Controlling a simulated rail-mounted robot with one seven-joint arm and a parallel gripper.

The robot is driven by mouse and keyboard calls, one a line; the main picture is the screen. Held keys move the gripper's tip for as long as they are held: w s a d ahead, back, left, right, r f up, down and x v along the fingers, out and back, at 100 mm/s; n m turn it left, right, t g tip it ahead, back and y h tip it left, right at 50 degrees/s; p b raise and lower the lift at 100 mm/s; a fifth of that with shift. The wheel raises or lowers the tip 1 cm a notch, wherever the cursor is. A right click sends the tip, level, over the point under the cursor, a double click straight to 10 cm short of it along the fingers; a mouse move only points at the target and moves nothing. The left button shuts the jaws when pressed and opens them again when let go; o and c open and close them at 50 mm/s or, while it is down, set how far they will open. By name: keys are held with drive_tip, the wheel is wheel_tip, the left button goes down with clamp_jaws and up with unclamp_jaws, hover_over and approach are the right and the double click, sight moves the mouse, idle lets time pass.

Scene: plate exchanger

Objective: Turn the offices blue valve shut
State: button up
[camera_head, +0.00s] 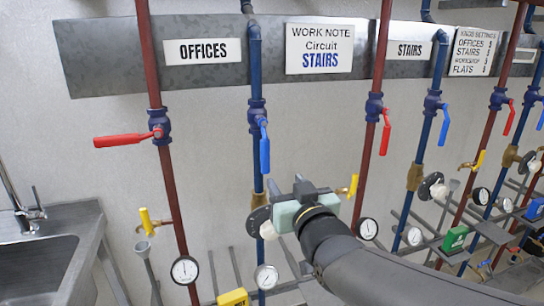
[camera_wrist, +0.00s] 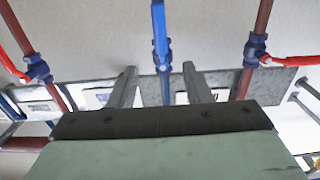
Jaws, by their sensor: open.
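The offices blue valve (camera_head: 257,117) sits on the blue pipe just right of the OFFICES sign (camera_head: 203,51). Its blue handle (camera_head: 264,146) hangs down along the pipe. In the wrist view the blue handle (camera_wrist: 160,30) points up in the picture, with the blue valve body (camera_wrist: 163,57) near the gap between my fingertips. My gripper (camera_head: 286,183) is below and right of the handle in the head view. It also shows in the wrist view (camera_wrist: 159,69), its two fingers apart and nothing visibly held. I see no clear contact with the handle.
The red valve handle (camera_head: 122,140) at left lies horizontal. Another red handle (camera_head: 385,132) hangs down on the red pipe to the right. Gauges, yellow-handled taps and a work note sign (camera_head: 319,48) are around. A metal sink (camera_head: 48,262) stands at lower left.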

sight(267, 155)
drive_tip(key=p+x, duration=0.2)
drive_tip(key=x, duration=1.4)
drive_tip(key=shift+w, duration=0.15)
clamp_jaws()
